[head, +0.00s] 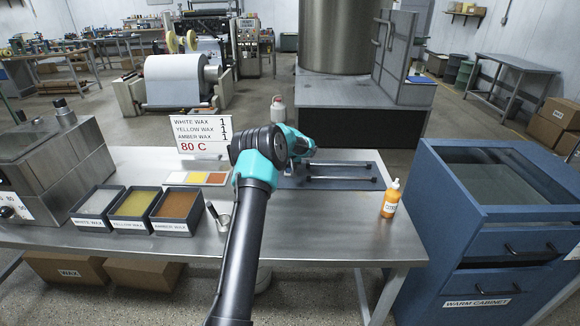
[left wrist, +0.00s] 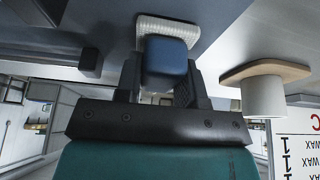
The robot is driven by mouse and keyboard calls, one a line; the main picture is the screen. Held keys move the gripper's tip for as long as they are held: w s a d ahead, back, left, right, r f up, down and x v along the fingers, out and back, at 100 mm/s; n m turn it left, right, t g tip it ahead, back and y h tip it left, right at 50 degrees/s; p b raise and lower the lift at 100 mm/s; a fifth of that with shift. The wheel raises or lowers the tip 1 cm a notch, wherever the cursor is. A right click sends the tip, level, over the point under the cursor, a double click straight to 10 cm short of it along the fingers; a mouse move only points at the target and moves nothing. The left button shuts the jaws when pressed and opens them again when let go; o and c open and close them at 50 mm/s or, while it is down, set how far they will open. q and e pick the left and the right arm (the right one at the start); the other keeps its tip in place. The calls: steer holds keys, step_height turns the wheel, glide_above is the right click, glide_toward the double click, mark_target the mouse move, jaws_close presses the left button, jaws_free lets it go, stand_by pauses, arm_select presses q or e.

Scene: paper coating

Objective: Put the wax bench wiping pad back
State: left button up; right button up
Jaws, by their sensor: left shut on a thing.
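The wiping pad (left wrist: 168,28) shows in the left wrist view as a white textured pad with a blue block handle (left wrist: 166,58). My left gripper (left wrist: 160,80) is shut on this blue handle. The pad is at the far end of the fingers, close to a grey surface; I cannot tell whether it touches. In the head view my left arm reaches over the middle of the steel bench (head: 318,227), and its wrist hides the fingers and the pad. My right gripper is in neither view.
White, yellow and amber wax trays (head: 137,203) stand left of my arm. A sign (head: 201,133) and colour samples (head: 197,178) are behind. Dark bars (head: 340,166) lie on a mat; an orange bottle (head: 390,198) stands right. A blue warm cabinet (head: 480,310) adjoins the bench.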

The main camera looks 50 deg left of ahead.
arm_select(q)
steer(key=shift+f, duration=0.1)
steer(key=o, duration=0.8)
steer(key=v, duration=1.2)
stand_by(0.3)
